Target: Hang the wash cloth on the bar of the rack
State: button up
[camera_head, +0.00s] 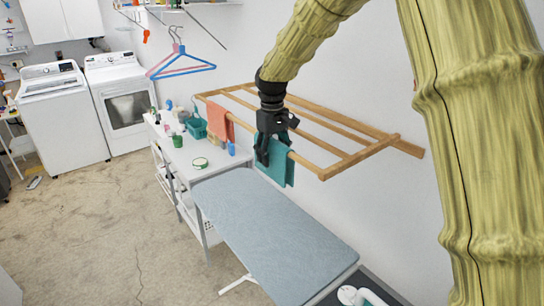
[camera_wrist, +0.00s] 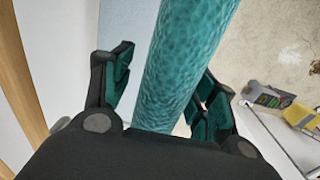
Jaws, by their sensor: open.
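The teal wash cloth (camera_head: 284,168) hangs folded over the front bar of the wooden rack (camera_head: 360,157), with its ends hanging below the bar. In the wrist view the cloth (camera_wrist: 182,60) runs as a rounded teal band between my fingers, covering the bar there. My gripper (camera_head: 263,152) is open and points down at the left part of the cloth. Its two fingers stand apart on either side of the cloth, and gaps show beside it in the wrist view. The black gripper body hides part of the cloth and bar in the head view.
An orange cloth (camera_head: 220,122) hangs on the rack to the left. A blue ironing board (camera_head: 270,235) stands below. A white table (camera_head: 183,155) with bottles, green tape and a teal basket (camera_head: 196,128) is behind it. Hangers (camera_head: 180,68) hang at upper left.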

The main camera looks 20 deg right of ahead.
jog(key=r, duration=1.1)
jog(key=shift+a, duration=0.2)
